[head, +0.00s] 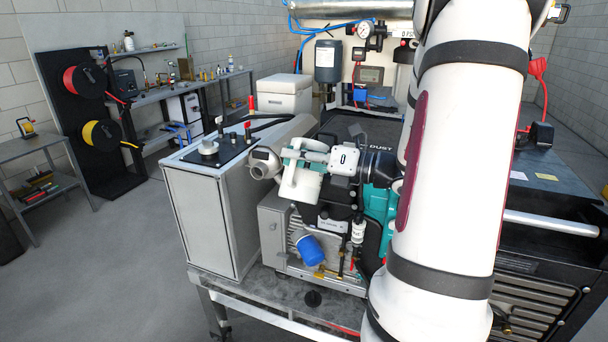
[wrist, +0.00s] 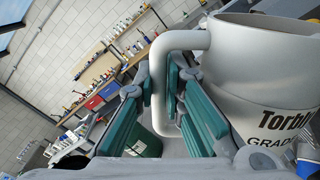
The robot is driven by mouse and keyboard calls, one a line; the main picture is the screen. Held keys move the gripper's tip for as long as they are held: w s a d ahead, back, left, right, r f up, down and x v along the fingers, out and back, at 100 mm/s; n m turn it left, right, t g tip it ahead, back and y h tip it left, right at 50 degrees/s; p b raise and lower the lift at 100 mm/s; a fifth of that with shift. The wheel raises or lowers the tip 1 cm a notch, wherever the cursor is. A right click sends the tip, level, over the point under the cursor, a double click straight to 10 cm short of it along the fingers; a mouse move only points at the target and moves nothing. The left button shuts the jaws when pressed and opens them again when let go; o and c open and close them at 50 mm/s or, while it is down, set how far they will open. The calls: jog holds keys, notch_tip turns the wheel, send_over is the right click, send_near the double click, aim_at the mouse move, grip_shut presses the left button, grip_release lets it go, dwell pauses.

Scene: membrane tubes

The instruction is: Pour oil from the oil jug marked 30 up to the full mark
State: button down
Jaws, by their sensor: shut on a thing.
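A white jug (wrist: 262,75) with dark lettering, partly cut off, fills the right of the wrist view. Its handle (wrist: 157,85) passes between the fingers of my gripper (wrist: 172,95), which is shut on it. No 30 shows on the visible part of its label. In the head view my gripper (head: 308,157) holds the white jug (head: 300,186) in front of the teal and grey machine (head: 380,205), above a blue canister (head: 309,249). The jug looks tilted there, but its mouth and any oil flow cannot be made out. I cannot make out a full mark.
A grey cabinet (head: 208,215) with knobs on top stands left of the machine. A grey metal platform (head: 270,290) runs below. A workbench (head: 185,95) and hose reels (head: 100,135) stand at the back left. Open floor (head: 120,270) lies at the left.

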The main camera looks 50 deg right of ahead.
jog(key=shift+w+d+r+m+p, duration=0.1)
jog(key=shift+d+r+m+p, duration=0.2)
jog(key=shift+r+m+p, duration=0.25)
jog(key=shift+w+d+r+m+p, duration=0.15)
jog(key=shift+d+r+m+p, duration=0.2)
jog(key=shift+r+p, duration=0.35)
jog(key=shift+w+d+r+m+p, duration=0.1)
jog(key=shift+d+r+m+p, duration=0.15)
jog(key=shift+r+m+p, duration=0.35)
dwell(2.3)
jog(key=shift+w+d+r+m, duration=0.2)
jog(key=shift+d+r+m, duration=0.3)
jog(key=shift+r, duration=0.2)
jog(key=shift+w+d+r+m, duration=0.2)
jog(key=shift+d+r+m, duration=0.3)
jog(key=shift+r, duration=0.2)
dwell(2.4)
